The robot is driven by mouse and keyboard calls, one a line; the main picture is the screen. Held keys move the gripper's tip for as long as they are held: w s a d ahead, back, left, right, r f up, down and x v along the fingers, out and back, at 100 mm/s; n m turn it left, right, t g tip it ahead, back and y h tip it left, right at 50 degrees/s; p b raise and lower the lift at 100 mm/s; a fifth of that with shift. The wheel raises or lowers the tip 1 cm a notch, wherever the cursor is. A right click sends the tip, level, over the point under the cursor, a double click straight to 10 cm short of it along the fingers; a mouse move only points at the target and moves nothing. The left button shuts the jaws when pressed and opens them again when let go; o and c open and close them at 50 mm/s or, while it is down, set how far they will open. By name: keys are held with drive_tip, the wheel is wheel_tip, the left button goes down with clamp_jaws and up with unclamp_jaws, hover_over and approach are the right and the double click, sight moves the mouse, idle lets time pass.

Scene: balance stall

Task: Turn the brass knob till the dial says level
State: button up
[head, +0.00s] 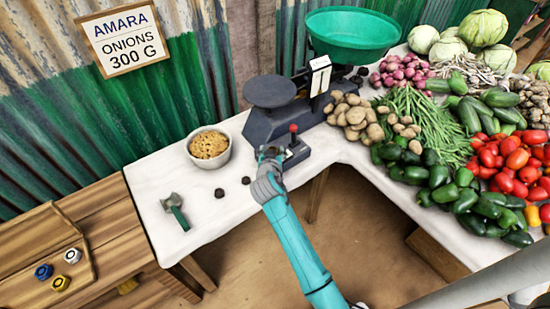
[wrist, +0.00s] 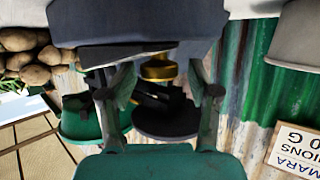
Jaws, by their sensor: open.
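The dark balance scale (head: 280,124) stands on the white counter, with a green pan (head: 352,35) and a flat dark plate (head: 270,91) on top. A white upright dial (head: 320,76) sits between them; its reading is too small to tell. My gripper (head: 270,153) is at the scale's front. In the wrist view my gripper (wrist: 160,82) is open, with one finger on each side of the brass knob (wrist: 160,69). I cannot tell whether the fingers touch it. The knob is hidden in the head view.
A red-tipped lever (head: 293,129) stands just right of my gripper. A bowl of grain (head: 209,146), small dark weights (head: 246,181) and a green-handled tool (head: 175,210) lie to the left. Potatoes (head: 352,112) and other vegetables crowd the right side.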

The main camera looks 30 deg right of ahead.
drive_tip(key=shift+s+d+f+y, duration=0.1)
drive_tip(key=shift+y, duration=0.2)
drive_tip(key=shift+d+n+t+y, duration=0.2)
drive_tip(key=shift+n+t+y, duration=0.7)
drive_tip(key=shift+n+y, duration=0.8)
drive_tip(key=shift+d+n+t+y, duration=0.15)
drive_tip(key=shift+n+t+y, duration=0.1)
drive_tip(key=shift+n+y, duration=1.05)
drive_tip(key=shift+d+n+t+y, duration=0.1)
drive_tip(key=shift+n+t+y, duration=0.15)
drive_tip(key=shift+n+y, duration=1.05)
drive_tip(key=shift+s+r+y, duration=0.2)
drive_tip(key=shift+s+y, duration=0.05)
drive_tip(key=shift+y, duration=0.05)
drive_tip(key=v, duration=1)
drive_tip(key=s+a+f+m+h, duration=0.1)
drive_tip(key=s+a+f, duration=0.3)
drive_tip(key=s, duration=0.5)
drive_tip(key=s+a+f+m+h, duration=0.1)
drive_tip(key=s+a+f, duration=0.3)
drive_tip(key=s+a, duration=0.3)
drive_tip(key=shift+s+a+m+g+h, duration=0.3)
drive_tip(key=shift+s+a+m+h, duration=0.1)
drive_tip(key=shift+s, duration=0.75)
